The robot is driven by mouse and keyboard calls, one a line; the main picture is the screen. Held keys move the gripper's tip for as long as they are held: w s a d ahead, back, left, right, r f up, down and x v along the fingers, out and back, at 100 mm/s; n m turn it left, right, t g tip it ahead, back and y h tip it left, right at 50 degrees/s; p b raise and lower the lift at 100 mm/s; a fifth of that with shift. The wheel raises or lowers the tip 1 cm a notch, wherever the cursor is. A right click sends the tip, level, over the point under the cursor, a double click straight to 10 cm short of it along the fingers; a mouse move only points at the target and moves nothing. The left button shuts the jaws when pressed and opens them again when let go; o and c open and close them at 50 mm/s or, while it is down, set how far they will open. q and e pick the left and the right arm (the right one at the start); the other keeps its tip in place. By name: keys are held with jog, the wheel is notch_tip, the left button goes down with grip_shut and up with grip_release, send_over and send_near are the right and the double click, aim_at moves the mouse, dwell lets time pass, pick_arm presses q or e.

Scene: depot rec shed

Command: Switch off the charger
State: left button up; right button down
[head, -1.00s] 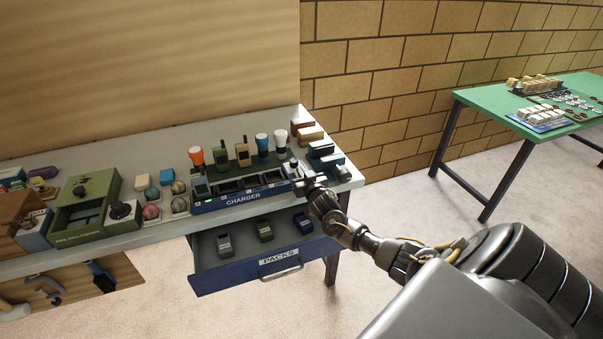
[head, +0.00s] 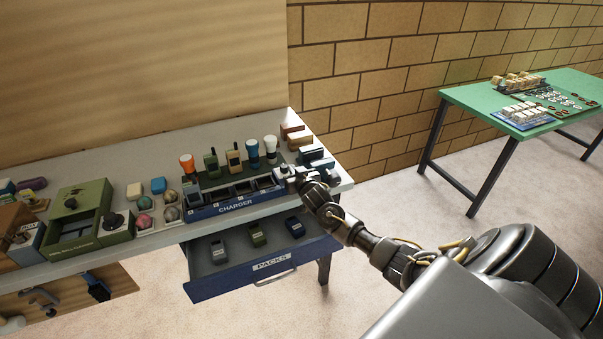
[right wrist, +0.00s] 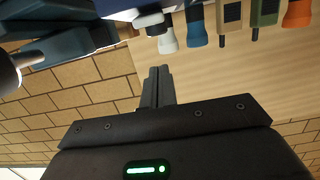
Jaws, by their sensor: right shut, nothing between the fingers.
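The charger (head: 237,205) is a long blue unit with a row of bays, lettered CHARGER, near the front edge of the grey workbench. My right gripper (head: 286,174) is at the charger's right end, shut and empty. In the right wrist view its closed fingers (right wrist: 157,86) point towards a small white part (right wrist: 149,20) on a dark body, with a visible gap. I cannot tell for sure that this part is the switch, or its position. In the head view my gripper hides part of the charger's right end. My left gripper is not in view.
An open blue drawer (head: 208,287) labelled PACKS juts out below, holding three packs. Torches and radios stand behind the charger, including an orange-topped torch (head: 187,162). Small boxes (head: 297,134) sit right of it, a green case (head: 82,205) left. A green table (head: 470,97) stands far right.

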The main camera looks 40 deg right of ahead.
jog(key=r+b+v, duration=0.1)
jog(key=v, duration=0.6)
jog(key=shift+s+r, duration=0.25)
jog(key=shift+r, duration=0.15)
